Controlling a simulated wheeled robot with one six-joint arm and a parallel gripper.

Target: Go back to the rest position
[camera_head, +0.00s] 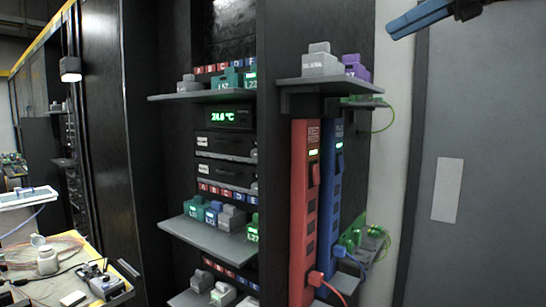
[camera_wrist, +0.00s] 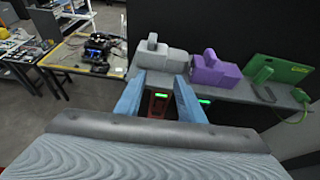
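My gripper (camera_wrist: 159,80) shows two blue fingers in the wrist view, spread apart with nothing between them. In the head view, a blue finger of my gripper (camera_head: 418,19) is at the top right, high and to the right of the shelf. In the wrist view, a grey block (camera_wrist: 160,57) and a purple block (camera_wrist: 213,70) sit on a shelf beyond the fingertips. The grey block (camera_head: 321,61) and purple block (camera_head: 355,67) also show in the head view on the upper right shelf (camera_head: 330,84).
A red power strip (camera_head: 304,215) and a blue one (camera_head: 329,205) hang below that shelf. Left shelves (camera_head: 210,236) hold coloured blocks. A green device (camera_wrist: 278,72) with a cable stands at the shelf's right. A cluttered yellow-edged table (camera_head: 75,265) is at lower left. A grey door (camera_head: 490,170) is at right.

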